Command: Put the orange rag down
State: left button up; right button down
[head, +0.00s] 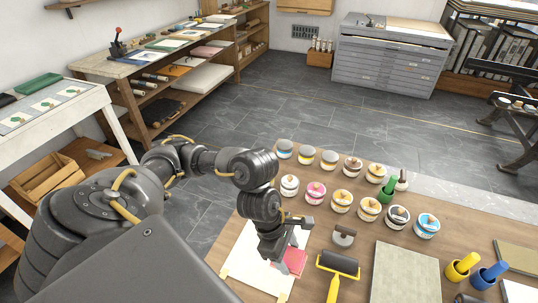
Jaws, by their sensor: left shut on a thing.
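My left gripper (281,256) reaches down over the front left of the wooden table (376,236). It is shut on the rag (294,261), which looks pinkish red here and shows as a small flat patch beside the fingers. The rag is low over a white sheet (252,262); I cannot tell whether it touches the sheet. The gripper hides part of the rag. My right gripper is out of view.
Several ink tins (341,202) stand in rows behind the gripper. A grey-green slab (404,273) and yellow (462,268) and blue (489,275) bottles are farther right.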

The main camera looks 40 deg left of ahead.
pick_arm(q)
jog(key=w+a+f, duration=0.1)
jog(key=a+f, duration=0.1)
jog(key=a, duration=0.1)
jog(key=w+a+f, duration=0.1)
jog(key=a+f, duration=0.2)
jog(key=w+a+f, duration=0.2)
jog(key=a, duration=0.1)
jog(key=shift+a+f+b, duration=0.2)
jog(key=shift+a+b, duration=0.1)
jog(key=shift+a, duration=0.1)
jog(key=shift+w+a+f, duration=0.2)
jog(key=shift+a+f, duration=0.1)
jog(key=shift+f, duration=0.2)
jog(key=shift+a+f, duration=0.1)
jog(key=shift+f, duration=0.05)
jog(key=shift+w+a+f, duration=0.1)
jog(key=shift+a+f, duration=0.1)
jog(key=shift+f, duration=0.15)
notch_tip(320, 180, down, 3)
jog(key=shift+r+p, duration=0.15)
jog(key=shift+p, duration=0.6)
